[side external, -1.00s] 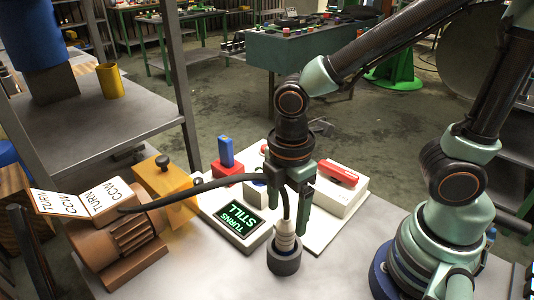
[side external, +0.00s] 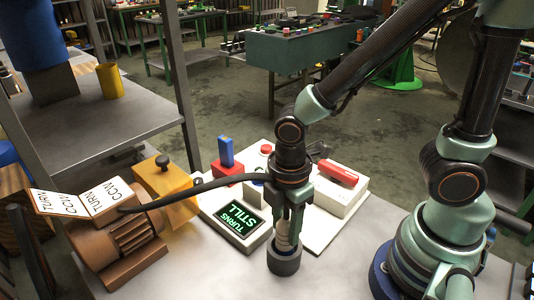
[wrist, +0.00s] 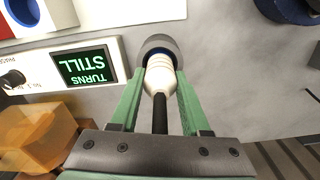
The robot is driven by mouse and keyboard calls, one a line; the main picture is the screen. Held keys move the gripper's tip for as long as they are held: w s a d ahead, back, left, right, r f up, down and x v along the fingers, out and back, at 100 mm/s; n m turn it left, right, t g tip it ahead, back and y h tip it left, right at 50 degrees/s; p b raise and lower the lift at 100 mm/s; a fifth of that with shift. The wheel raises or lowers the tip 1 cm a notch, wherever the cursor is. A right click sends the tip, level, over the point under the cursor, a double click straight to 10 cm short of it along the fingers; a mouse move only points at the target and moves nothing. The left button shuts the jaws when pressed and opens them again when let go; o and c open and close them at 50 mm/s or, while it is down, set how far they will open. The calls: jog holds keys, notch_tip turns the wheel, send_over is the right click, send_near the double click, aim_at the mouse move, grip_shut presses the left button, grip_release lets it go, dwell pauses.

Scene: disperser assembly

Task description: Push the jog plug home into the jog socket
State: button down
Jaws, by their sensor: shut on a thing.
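The jog plug (side external: 284,234) is cream-white and ribbed, with a black cable leaving its top. It stands roughly upright with its lower end at the mouth of the dark grey, round jog socket (side external: 284,263) on the table. The socket rim also shows in the wrist view (wrist: 160,42), with the plug (wrist: 161,72) in line with it. How deep the plug sits is hidden. My gripper (side external: 285,241) is shut on the plug, one green finger on each side, as the wrist view shows (wrist: 161,80). The fingertips are just above the socket.
The cable arches left to a brown motor (side external: 125,240) with "TURN CCW" labels. A display (side external: 240,217) reading "TURNS STILL" lies just left of the socket. A red-handled white box (side external: 340,188) and an orange block (side external: 163,185) stand behind. The table front is clear.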

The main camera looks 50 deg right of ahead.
jog(key=shift+r, duration=0.15)
notch_tip(320, 180, up, 18)
jog(key=w+d+f, duration=0.3)
jog(key=w+d, duration=0.2)
jog(key=w, duration=0.3)
jog(key=w+d+f, duration=0.4)
jog(key=w+d, duration=0.1)
jog(key=w, duration=0.3)
jog(key=shift+f, duration=0.1)
jog(key=shift+f, duration=2.85)
jog(key=shift+f, duration=2.05)
jog(key=shift+c, duration=1.5)
grip_release()
